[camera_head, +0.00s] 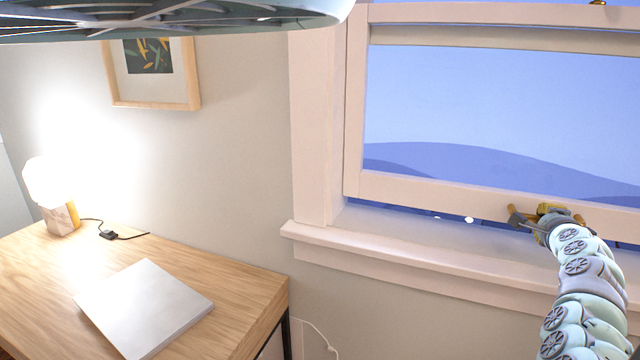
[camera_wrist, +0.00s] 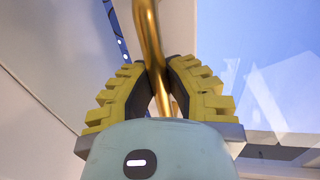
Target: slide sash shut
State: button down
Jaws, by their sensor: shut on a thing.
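The window sash (camera_head: 440,190) is a pale frame with a bottom rail, seen at the right in the head view. A thin blue strip shows between its rail and the sill (camera_head: 380,228), so it stands slightly raised. My gripper (camera_head: 547,214) is at the right part of the bottom rail. In the wrist view my gripper (camera_wrist: 160,72) has its yellow, black-padded fingers closed on a brass handle (camera_wrist: 148,30). The handle's end also shows in the head view (camera_head: 512,209). The fingers hide part of the handle.
A wooden desk (camera_head: 225,275) with a laptop (camera_head: 145,305) and a lit lamp (camera_head: 55,195) stands at the left. A framed picture (camera_head: 190,75) hangs on the wall. A brass fitting (camera_head: 597,3) shows at the top right. The left stretch of sill is clear.

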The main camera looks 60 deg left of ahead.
notch_tip(320, 180, down, 5)
jog(key=b, duration=0.3)
jog(key=shift+f, duration=0.1)
jog(key=c, duration=1.1)
grip_release()
jog(key=shift+s, duration=0.15)
jog(key=shift+o, duration=0.8)
